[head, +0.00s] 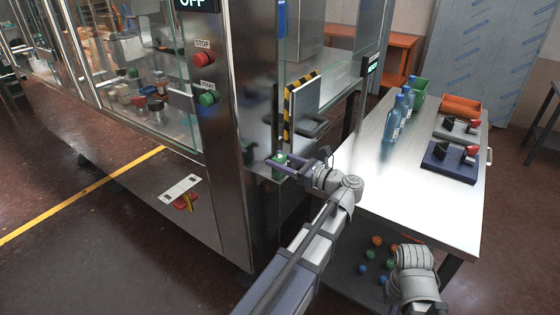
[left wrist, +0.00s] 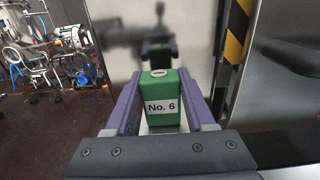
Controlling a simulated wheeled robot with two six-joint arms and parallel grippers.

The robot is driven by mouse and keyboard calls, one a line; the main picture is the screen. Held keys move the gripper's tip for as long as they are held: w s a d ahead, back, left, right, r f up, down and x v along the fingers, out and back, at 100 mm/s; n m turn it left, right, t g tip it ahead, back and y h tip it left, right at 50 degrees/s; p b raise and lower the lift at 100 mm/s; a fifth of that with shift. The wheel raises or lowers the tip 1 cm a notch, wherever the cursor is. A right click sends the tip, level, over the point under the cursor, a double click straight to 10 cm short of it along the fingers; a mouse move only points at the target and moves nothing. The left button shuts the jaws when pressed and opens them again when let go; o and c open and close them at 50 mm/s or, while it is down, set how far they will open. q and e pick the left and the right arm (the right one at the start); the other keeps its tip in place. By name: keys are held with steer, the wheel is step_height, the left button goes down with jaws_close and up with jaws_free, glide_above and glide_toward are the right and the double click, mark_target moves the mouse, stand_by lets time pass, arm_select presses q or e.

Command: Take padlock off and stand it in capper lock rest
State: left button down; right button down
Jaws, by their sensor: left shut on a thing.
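A green padlock (left wrist: 161,106) labelled "No. 6" sits between the two fingers of my left gripper (left wrist: 163,105), which is shut on it. A pale slot shows on its top face; its shackle is hidden, and I cannot tell whether it is still hooked to anything. In the head view, the padlock (head: 279,161) and my left gripper (head: 288,166) are at the machine's steel corner, left of the table. A grey stand (head: 440,124) and a dark blue stand (head: 440,172), each with black and red parts, are on the table; I cannot tell which serves the capper.
The steel machine (head: 235,150) fills the left, with a striped guard edge (head: 288,110) above my gripper. The table (head: 390,185) holds blue bottles (head: 392,118), a green bin (head: 419,92) and an orange bin (head: 460,105); its front is clear. Coloured balls (head: 371,255) lie beneath.

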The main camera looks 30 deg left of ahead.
arm_select(q)
steer(key=shift+f, duration=0.1)
steer(key=shift+c, duration=0.8)
jaws_free()
steer(key=shift+d, duration=0.15)
steer(key=d, duration=0.7)
steer(key=shift+s+d, duration=0.25)
steer(key=shift+s, duration=0.05)
